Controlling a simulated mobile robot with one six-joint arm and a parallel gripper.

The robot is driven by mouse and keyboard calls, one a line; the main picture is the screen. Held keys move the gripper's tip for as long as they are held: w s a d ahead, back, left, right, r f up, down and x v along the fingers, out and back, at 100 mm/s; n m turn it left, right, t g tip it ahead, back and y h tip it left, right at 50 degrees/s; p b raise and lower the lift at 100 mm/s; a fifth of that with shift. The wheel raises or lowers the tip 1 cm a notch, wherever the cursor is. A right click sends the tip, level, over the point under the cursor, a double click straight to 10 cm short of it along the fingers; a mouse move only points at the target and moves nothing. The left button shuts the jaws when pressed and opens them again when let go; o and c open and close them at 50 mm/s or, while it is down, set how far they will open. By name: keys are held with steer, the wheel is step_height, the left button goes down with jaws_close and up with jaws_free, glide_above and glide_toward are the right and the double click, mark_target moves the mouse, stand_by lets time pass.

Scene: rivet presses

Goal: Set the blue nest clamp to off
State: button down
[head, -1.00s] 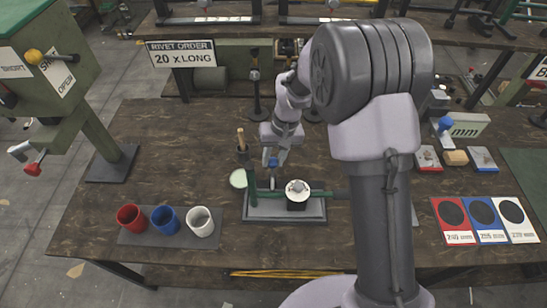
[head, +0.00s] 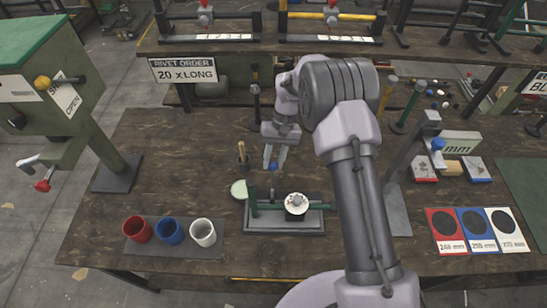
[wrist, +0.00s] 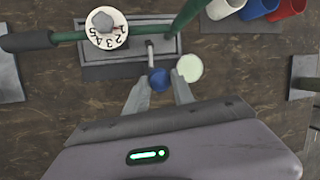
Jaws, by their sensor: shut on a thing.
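The blue nest clamp is a small lever with a round blue knob (wrist: 158,79). Its grey rod runs from the knob to the grey-and-green fixture (head: 285,228). In the wrist view the knob sits between the two fingertips of my gripper (wrist: 160,86), and the gripper is shut on it. In the head view my gripper (head: 274,164) reaches down at the back of the fixture, with the blue knob (head: 273,166) at its tips. A white numbered dial (head: 296,204) sits on the fixture and shows in the wrist view (wrist: 106,27). I cannot read the clamp's off mark.
A pale green disc (head: 239,190) lies beside the knob. Red (head: 138,230), blue (head: 169,231) and white (head: 203,233) cups stand left of the fixture. A green press (head: 45,85) stands at far left. Coloured cards (head: 480,245) lie at right.

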steer(key=w+f+b, duration=0.4)
steer(key=w, duration=0.3)
steer(key=shift+w+d+f, duration=0.2)
steer(key=shift+w+f, duration=0.05)
steer(key=shift+f, duration=0.15)
steer(key=shift+w+f, duration=0.1)
steer(key=shift+f, duration=0.1)
steer(key=c, duration=1.3)
jaws_free()
steer(key=shift+w, duration=0.1)
steer(key=shift+o, duration=1.1)
steer(key=shift+w+d+f, duration=0.1)
steer(key=shift+w+f, duration=0.05)
steer(key=shift+w, duration=0.05)
steer(key=p+v, duration=0.1)
steer(key=v, duration=0.6)
steer(key=shift+r, duration=0.4)
